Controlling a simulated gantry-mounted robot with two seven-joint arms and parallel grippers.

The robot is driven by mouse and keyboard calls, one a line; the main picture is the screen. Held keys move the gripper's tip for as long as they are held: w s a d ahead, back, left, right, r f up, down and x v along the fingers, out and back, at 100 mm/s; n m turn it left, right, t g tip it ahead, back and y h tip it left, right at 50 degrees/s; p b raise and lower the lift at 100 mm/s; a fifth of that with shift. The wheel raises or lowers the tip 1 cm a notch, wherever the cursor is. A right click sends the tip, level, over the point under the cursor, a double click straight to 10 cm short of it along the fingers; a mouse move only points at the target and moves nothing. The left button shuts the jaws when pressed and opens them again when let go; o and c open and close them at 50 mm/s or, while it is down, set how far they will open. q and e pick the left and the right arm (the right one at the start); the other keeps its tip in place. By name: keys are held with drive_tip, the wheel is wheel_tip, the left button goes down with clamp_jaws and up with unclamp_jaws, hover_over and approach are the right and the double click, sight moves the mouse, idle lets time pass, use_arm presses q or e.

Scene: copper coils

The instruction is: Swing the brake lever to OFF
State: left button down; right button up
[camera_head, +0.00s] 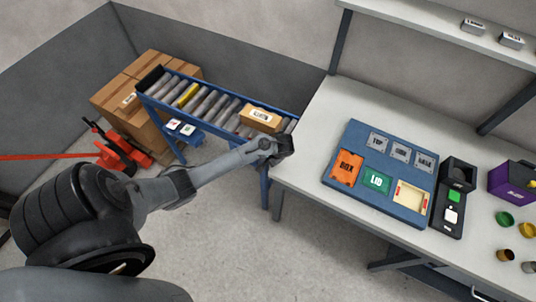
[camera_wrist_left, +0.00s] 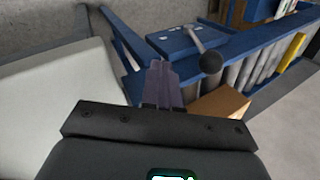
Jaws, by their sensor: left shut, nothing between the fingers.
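The brake lever (camera_wrist_left: 198,44) is a grey rod ending in a black ball knob (camera_wrist_left: 210,62). It is mounted on a blue housing (camera_wrist_left: 168,48) on the side of the roller conveyor. In the left wrist view the lever slants down to the right. Any OFF marking is too small to read. My left gripper (camera_wrist_left: 158,88) is shut and empty, with its fingers left of the knob and apparently apart from it. In the head view my left gripper (camera_head: 284,146) is at the conveyor's near right end, and I cannot make out the lever there.
The blue roller conveyor (camera_head: 213,83) carries a cardboard box (camera_head: 262,118) and a yellow roller (camera_head: 187,95). A worktable (camera_head: 335,110) with a blue panel (camera_head: 338,157) stands right of my gripper. Cardboard boxes (camera_head: 113,100) and a red pallet jack (camera_head: 133,148) stand at left.

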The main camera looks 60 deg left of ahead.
use_arm(q)
drive_tip(key=shift+s+a+p, duration=0.15)
drive_tip(key=shift+s+a, duration=0.05)
drive_tip(key=shift+a, duration=0.5)
drive_tip(key=shift+s+a+p, duration=0.2)
drive_tip(key=shift+s+a, duration=0.05)
drive_tip(key=shift+a, duration=0.4)
drive_tip(key=shift+s+a+p, duration=0.15)
drive_tip(key=shift+s+a, duration=0.05)
drive_tip(key=shift+a, duration=0.5)
use_arm(e)
drive_tip(key=shift+a+r, duration=0.1)
drive_tip(key=shift+r, duration=0.35)
